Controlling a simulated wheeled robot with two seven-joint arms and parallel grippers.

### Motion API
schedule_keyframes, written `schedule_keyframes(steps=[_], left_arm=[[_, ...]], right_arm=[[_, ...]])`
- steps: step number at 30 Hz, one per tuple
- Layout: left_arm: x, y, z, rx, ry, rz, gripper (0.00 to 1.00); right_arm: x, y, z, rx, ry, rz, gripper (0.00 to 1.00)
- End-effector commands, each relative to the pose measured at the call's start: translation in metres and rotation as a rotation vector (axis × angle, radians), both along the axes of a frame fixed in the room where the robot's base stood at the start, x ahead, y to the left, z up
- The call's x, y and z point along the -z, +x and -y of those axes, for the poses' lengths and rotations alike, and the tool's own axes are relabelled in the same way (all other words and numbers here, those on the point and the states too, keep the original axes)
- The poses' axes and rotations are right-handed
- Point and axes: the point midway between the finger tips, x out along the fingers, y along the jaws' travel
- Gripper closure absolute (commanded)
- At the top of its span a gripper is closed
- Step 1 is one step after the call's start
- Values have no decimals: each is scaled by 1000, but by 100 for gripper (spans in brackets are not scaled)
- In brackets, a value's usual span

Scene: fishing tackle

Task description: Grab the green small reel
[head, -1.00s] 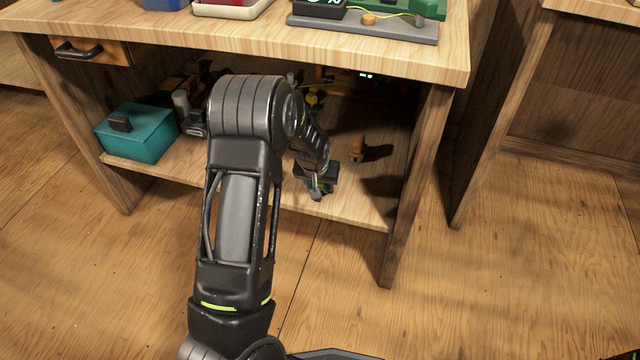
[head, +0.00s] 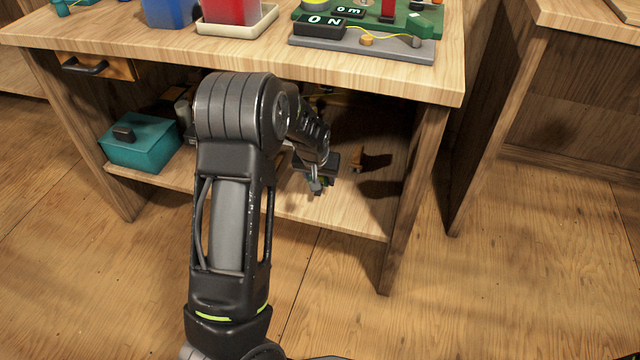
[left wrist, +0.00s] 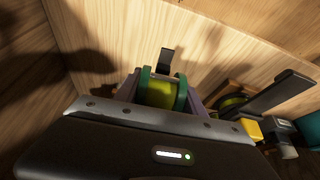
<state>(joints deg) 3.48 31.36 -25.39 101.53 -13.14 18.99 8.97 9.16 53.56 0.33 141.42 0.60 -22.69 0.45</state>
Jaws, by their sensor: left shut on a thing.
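My left gripper (head: 316,184) reaches in under the tabletop, just above the lower shelf (head: 340,215) near its front edge. In the left wrist view the left gripper (left wrist: 160,95) is shut on a small green reel (left wrist: 180,95), with teal-green side discs and a yellow-green middle. The gripper body hides the reel's lower part. In the head view the reel is mostly hidden by my gripper, with only a small greenish patch showing. My right gripper is in neither view.
A teal box (head: 145,150) stands on the shelf at the left. A small orange-brown item (head: 357,161) stands right of my gripper. In the left wrist view a darker reel (left wrist: 232,103) and a yellow block (left wrist: 251,129) lie to the right. The table leg (head: 415,190) bounds the shelf.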

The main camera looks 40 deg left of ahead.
Motion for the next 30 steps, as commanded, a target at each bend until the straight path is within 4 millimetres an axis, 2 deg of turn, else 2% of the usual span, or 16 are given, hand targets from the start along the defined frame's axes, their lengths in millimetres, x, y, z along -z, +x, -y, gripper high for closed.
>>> schedule_keyframes(steps=[1, 6, 26, 30], left_arm=[[-15, 1, 0, 0, 1, 5, 100], [-31, 1, -1, -1, 1, 3, 100], [-33, 1, 0, 0, 1, 2, 100], [-37, 3, 5, 10, -1, 4, 100]], right_arm=[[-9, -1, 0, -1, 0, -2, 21], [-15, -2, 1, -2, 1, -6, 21], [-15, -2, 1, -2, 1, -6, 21], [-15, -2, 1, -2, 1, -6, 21]])
